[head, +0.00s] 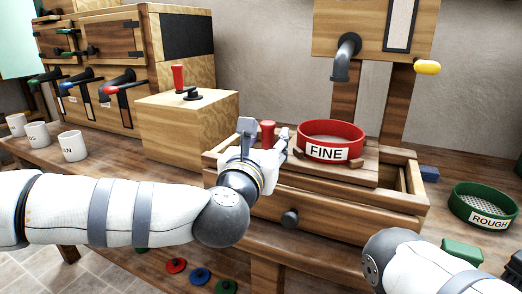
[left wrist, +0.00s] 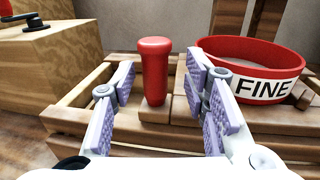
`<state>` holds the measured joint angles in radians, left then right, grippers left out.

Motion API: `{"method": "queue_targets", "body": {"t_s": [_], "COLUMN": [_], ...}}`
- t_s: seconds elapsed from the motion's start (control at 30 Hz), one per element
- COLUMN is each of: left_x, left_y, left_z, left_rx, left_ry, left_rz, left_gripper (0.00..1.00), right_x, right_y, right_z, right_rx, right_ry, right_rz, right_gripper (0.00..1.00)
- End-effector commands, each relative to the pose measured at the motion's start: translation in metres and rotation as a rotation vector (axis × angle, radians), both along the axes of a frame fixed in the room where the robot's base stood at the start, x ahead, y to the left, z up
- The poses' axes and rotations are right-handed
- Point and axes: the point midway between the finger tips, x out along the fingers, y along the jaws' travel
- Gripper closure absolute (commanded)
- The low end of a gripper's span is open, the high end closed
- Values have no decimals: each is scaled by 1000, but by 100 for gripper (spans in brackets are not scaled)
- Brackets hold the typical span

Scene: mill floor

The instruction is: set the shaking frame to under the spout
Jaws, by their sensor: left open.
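The shaking frame is a wooden sliding board (head: 345,173) with an upright red handle (head: 267,131) at its left. It sits on the rails of an open wooden box (head: 335,205). A red sieve marked FINE (head: 333,143) rests on it. The grey spout (head: 345,58) points down above the sieve, slightly to its right in the head view. My left gripper (head: 265,139) is open at the handle. In the left wrist view the red handle (left wrist: 155,70) stands between the spread fingers, with gaps on both sides. My right arm shows at lower right; its gripper is out of view.
A green sieve marked ROUGH (head: 485,205) and a blue block (head: 429,173) lie to the right. A wooden box with a red-handled crank (head: 188,118) stands left of the frame. White cups (head: 72,146) stand at far left. A yellow knob (head: 427,67) sticks out beside the spout.

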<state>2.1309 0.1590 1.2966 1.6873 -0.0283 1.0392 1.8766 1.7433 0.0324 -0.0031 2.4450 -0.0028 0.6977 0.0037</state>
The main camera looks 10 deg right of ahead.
Motion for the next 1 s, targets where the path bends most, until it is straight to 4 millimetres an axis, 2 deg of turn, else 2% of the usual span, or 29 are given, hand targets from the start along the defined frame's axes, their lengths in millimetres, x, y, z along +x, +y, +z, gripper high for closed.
{"method": "queue_targets", "body": {"t_s": [0.1,0.3,0.43,0.77,0.87,0.97,1.0], "left_x": [-30,-69,-80,-83,-102,-144,-166], "left_y": [15,35,40,40,31,27,31], "left_z": [0,0,0,-5,-46,-123,-157], "left_rx": [-2,-2,0,21,201,544,689], "left_ry": [3,3,1,3,7,-1,-9], "left_rz": [-4,-3,-1,-9,-79,-241,-327], "left_gripper": [59,59,59,59,59,59,59], "right_x": [0,0,0,1,4,12,15], "right_y": [0,0,0,0,0,0,0], "right_z": [0,0,0,1,6,14,18], "right_rx": [0,0,0,0,0,0,1], "right_ry": [0,0,0,-2,-15,-38,-48], "right_rz": [0,0,0,0,-1,-1,-2], "right_gripper": [53,53,53,53,53,53,53]}}
